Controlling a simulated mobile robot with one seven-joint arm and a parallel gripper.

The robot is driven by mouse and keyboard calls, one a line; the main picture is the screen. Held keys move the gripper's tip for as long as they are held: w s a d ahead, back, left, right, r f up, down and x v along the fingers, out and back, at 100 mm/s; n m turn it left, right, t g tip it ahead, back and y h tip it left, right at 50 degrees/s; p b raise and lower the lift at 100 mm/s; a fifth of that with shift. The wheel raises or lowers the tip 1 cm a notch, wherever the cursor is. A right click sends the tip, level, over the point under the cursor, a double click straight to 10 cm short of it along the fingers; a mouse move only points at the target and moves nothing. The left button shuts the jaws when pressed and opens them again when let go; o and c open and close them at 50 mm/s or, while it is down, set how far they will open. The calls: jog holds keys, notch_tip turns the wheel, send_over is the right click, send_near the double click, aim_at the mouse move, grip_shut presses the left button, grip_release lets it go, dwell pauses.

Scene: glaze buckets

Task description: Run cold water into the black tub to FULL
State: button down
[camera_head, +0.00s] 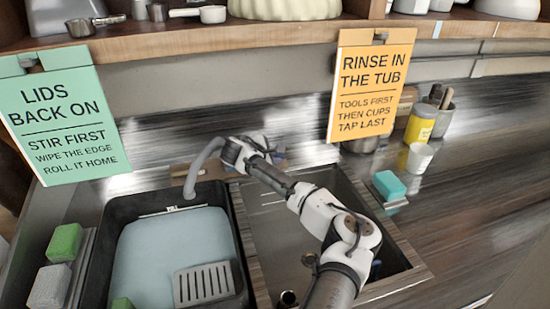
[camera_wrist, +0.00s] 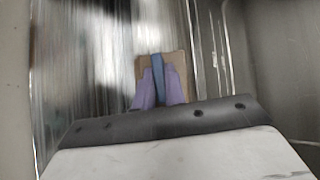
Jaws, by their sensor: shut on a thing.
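The black tub (camera_head: 240,262) stands at the left of the sink in the head view. Pale blue water (camera_head: 165,255) fills much of it, its far edge close below a white mark on the back wall. The mark's lettering is too small to read surely. A grey curved spout (camera_head: 203,163) hangs over the tub's back edge; I cannot make out a stream. My gripper (camera_wrist: 159,88) has purple fingers shut around a narrow blue tap handle (camera_wrist: 157,68) in the wrist view. A brown block (camera_wrist: 180,62) lies behind it. In the head view my fingers are hidden at the back.
A grey slotted plate (camera_head: 204,284) is in the tub. An empty-looking basin (camera_head: 275,235) lies to its right, under my arm. Green (camera_head: 66,242) and pale (camera_head: 48,286) sponges sit left. A teal sponge (camera_head: 389,185) and white cup (camera_head: 420,158) stand right. Signs hang from the shelf.

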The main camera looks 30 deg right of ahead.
jog(key=shift+m+g, duration=0.4)
jog(key=shift+m, duration=0.2)
jog(key=c, duration=1.5)
grip_release()
jog(key=shift+o, duration=0.2)
jog(key=shift+a, duration=0.1)
jog(key=b+v, duration=0.4)
jog(key=v, duration=0.9)
jog(key=shift+r, duration=0.4)
jog(key=shift+s, duration=0.15)
